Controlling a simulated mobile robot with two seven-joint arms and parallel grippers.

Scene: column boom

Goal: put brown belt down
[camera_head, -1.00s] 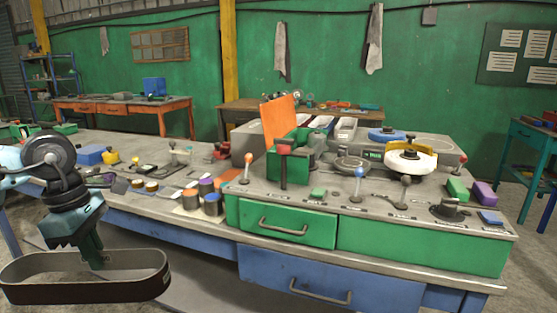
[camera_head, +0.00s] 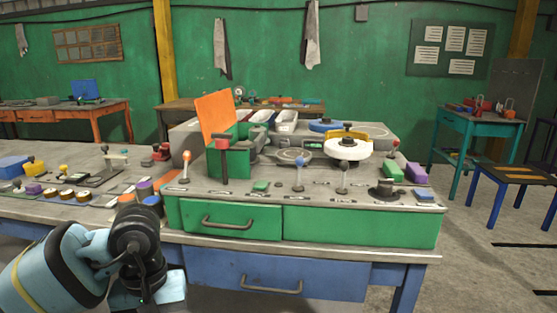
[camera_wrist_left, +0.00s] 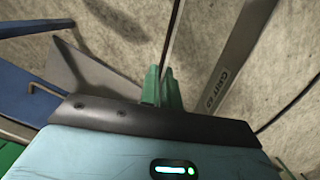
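In the left wrist view the green fingers of my left gripper (camera_wrist_left: 163,88) are close together on a thin dark edge of the belt. My right gripper is in neither view.
The workbench (camera_head: 260,240) has green and blue drawers. A white wheel (camera_head: 347,149), levers and an orange plate (camera_head: 215,113) crowd its top. Cylinders and small parts stand at its left. Open floor (camera_head: 480,265) lies right, before a teal table (camera_head: 475,125).

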